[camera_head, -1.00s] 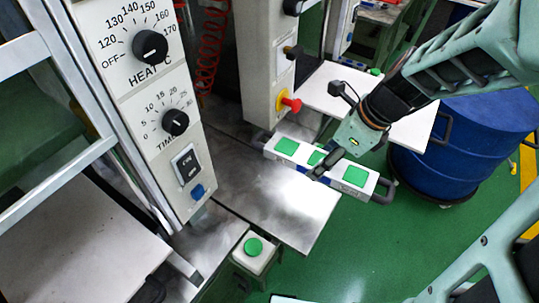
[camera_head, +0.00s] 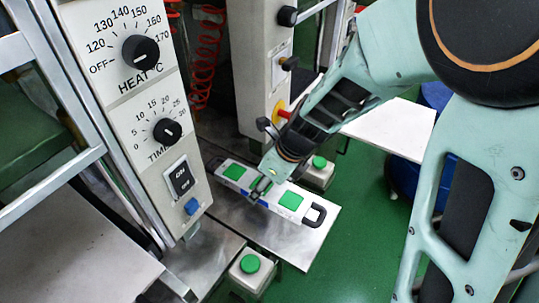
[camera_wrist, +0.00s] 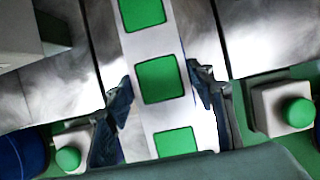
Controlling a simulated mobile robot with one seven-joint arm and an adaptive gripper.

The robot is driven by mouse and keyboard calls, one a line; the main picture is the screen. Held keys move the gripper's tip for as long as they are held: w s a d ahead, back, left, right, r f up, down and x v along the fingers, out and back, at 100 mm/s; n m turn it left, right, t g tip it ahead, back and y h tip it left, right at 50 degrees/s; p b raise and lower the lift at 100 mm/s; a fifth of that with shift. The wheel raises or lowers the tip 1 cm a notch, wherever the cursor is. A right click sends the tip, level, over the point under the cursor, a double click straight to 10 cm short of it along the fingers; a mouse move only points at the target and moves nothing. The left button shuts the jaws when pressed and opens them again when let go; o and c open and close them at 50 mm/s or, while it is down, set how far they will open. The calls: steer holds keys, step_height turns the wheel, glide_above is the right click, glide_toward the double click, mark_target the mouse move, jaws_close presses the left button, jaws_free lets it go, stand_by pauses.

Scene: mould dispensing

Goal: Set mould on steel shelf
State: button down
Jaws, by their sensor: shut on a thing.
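The mould (camera_head: 291,201) is a long pale bar with green square patches and a dark handle at its near right end. It lies over the steel shelf (camera_head: 300,240), in line with the shelf's right part; I cannot tell whether it touches the surface. My gripper (camera_head: 261,187) is shut on the middle of the mould. In the wrist view the mould (camera_wrist: 133,73) runs between the two fingers of my gripper (camera_wrist: 165,110), with the shelf's shiny metal (camera_wrist: 75,90) on both sides of it.
A control panel with dials (camera_head: 150,90) stands left of the shelf. A green button box (camera_head: 249,270) is in front, and another (camera_head: 318,172) is behind the mould. A white panel (camera_head: 395,128) and a blue drum (camera_head: 402,178) are at the right.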

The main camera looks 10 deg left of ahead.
steer(key=shift+w+a+f, duration=0.1)
steer(key=shift+a+f, duration=0.15)
steer(key=shift+f, duration=0.05)
steer(key=shift+s+d+b+x, duration=0.15)
steer(key=shift+b+x, duration=0.3)
steer(key=shift+x, duration=0.4)
steer(key=shift+s+d+b+x, duration=0.15)
steer(key=shift+b+x, duration=0.3)
steer(key=shift+x, duration=0.45)
steer(key=shift+f, duration=0.25)
steer(key=c, duration=0.9)
jaws_free()
steer(key=shift+d+r, duration=0.1)
steer(key=shift+r, duration=0.2)
steer(key=p+v, duration=0.4)
steer(key=v, duration=0.7)
steer(key=shift+s+d+r, duration=0.15)
steer(key=shift+d, duration=0.05)
